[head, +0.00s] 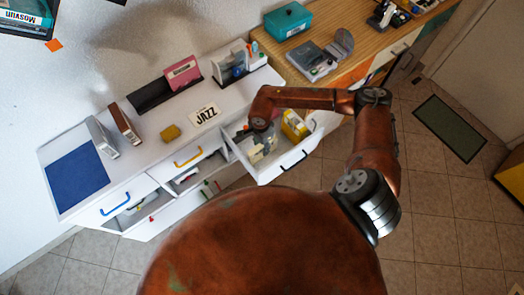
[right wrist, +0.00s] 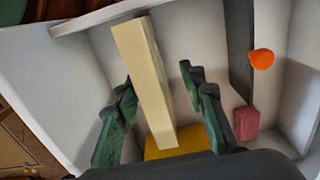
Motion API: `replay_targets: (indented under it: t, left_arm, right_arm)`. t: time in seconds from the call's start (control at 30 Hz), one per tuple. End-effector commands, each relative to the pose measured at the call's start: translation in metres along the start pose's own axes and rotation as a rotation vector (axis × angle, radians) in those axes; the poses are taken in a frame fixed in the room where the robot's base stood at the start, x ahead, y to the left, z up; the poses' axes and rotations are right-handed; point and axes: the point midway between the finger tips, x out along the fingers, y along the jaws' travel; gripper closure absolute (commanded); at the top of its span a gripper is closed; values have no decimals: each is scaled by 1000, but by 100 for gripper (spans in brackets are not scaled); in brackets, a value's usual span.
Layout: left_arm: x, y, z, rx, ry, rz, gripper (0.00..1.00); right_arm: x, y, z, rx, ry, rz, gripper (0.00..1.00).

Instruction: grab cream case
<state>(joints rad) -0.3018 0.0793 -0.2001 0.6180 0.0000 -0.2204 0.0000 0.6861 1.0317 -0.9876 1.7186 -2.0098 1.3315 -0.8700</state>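The cream case (right wrist: 143,80) is a long pale block standing in the open white drawer. My right gripper (right wrist: 157,78) reaches down into this drawer with its dark green fingers on either side of the case. A clear gap shows between the case and the right-hand finger; the left-hand finger is close to it, and I cannot tell if it touches. In the head view the cream case (head: 256,157) is partly hidden under my right gripper (head: 262,146). My left gripper is out of view.
A yellow case (head: 294,126) stands at the drawer's right side. An orange round thing (right wrist: 262,59) and a reddish block (right wrist: 246,123) lie near the drawer's divider. The drawer's walls (head: 284,166) surround the gripper. A JAZZ sign (head: 205,115) lies on the white top.

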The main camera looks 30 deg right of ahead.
Motion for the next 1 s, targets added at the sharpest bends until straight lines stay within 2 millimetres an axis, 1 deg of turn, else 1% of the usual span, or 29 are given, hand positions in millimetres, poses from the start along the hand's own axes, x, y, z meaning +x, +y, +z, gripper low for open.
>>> replay_targets:
  t: [0.03, 0.17, 0.27, 0.37, 0.5, 0.6, 0.77, 1.0]
  left_arm:
    - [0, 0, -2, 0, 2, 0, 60]
    - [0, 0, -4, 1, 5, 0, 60]
    - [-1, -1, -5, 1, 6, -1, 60]
    - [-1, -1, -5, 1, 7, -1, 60]
    - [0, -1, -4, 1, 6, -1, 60]
    - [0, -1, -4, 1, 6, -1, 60]
    - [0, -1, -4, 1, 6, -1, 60]
    - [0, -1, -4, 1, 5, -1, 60]
  right_arm:
    - [6, 1, 1, 0, -1, 2, 62]
    - [14, 2, 0, 0, -2, 1, 62]
    - [25, 6, -1, -1, -1, 3, 62]
    - [40, 9, -2, 0, -2, 3, 62]
    - [59, 8, -2, 1, -3, 0, 62]
    - [62, 8, -2, 0, -3, -1, 62]
    - [61, 8, -2, -1, -2, -1, 63]
    - [61, 8, -2, 0, -2, -1, 80]
